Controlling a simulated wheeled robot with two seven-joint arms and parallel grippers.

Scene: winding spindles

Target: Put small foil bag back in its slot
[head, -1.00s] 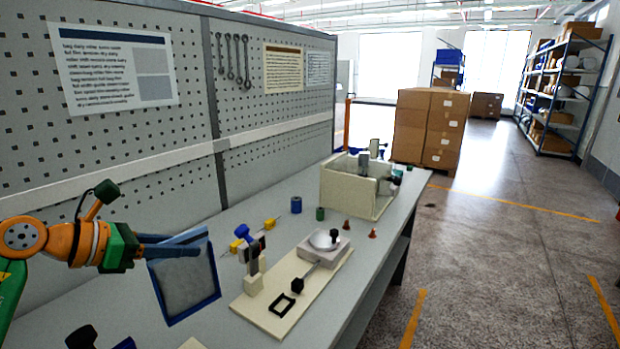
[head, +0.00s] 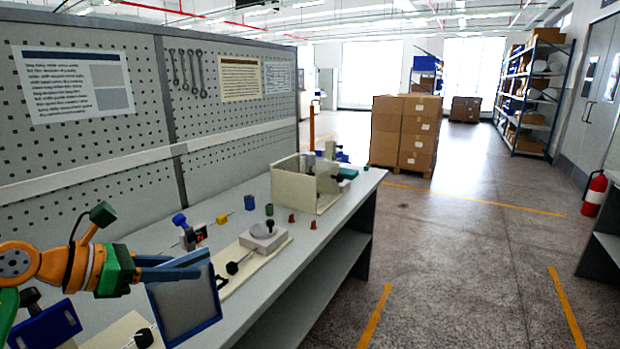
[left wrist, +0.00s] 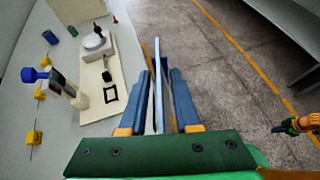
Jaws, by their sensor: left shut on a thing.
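The small foil bag (head: 186,304) is a flat grey panel with blue edges, hanging upright at the lower left of the head view. My left gripper (head: 182,266) is shut on its upper part and holds it in front of the workbench's near edge. In the left wrist view the bag (left wrist: 158,85) shows edge-on as a thin strip between the two blue fingers (left wrist: 160,100). Its slot cannot be made out for certain. An orange and green gripper, likely my right one (left wrist: 285,127), shows at the right edge of the left wrist view, too small to judge its fingers.
The workbench (head: 330,228) carries a cream fixture plate with a round-topped block (head: 263,240), a cream open box (head: 293,185), spools and small cones. A blue tray-like piece (head: 45,330) is at lower left.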

